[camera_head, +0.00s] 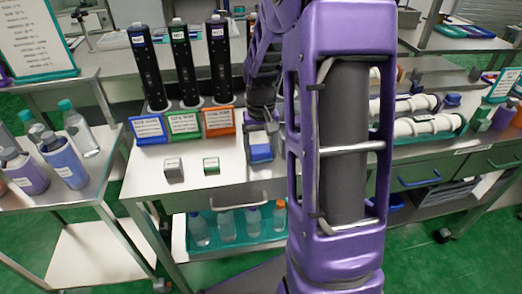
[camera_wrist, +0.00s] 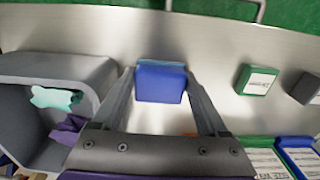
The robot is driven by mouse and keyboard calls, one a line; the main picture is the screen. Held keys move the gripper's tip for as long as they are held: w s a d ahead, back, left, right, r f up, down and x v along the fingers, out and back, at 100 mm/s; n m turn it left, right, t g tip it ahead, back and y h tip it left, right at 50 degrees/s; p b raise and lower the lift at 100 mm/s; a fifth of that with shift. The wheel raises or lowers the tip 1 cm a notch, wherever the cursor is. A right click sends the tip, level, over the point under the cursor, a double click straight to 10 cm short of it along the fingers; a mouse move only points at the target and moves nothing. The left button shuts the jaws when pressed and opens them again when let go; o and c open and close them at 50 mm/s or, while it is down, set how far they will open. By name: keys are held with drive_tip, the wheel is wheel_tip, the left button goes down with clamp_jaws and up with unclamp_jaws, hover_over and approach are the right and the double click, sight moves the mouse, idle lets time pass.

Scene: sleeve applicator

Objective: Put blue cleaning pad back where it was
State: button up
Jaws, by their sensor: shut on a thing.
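The blue cleaning pad (camera_wrist: 159,84) is between the two fingers of my gripper (camera_wrist: 160,72) in the wrist view, with a finger against each side. In the head view the pad (camera_head: 261,153) shows below my gripper (camera_head: 261,138), at the front of the middle steel table, right of the labelled holders. My gripper is shut on the pad. Whether the pad touches the tabletop or hangs just above it, I cannot tell. My own arm hides the table to the right of the pad in the head view.
A grey open bin (camera_wrist: 60,75) with teal and purple cloths is left in the wrist view. A green block (camera_head: 211,165) and a grey block (camera_head: 173,170) lie near the table's front. Three black cylinders (camera_head: 184,65) stand in labelled holders behind. Bare tabletop (camera_head: 205,190) lies in front.

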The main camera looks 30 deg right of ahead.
sight(261, 149)
drive_tip(key=shift+f, duration=0.1)
drive_tip(key=o, duration=1)
drive_tip(key=shift+o, duration=0.2)
wheel_tip(261, 149, up, 12)
drive_tip(key=p, duration=0.2)
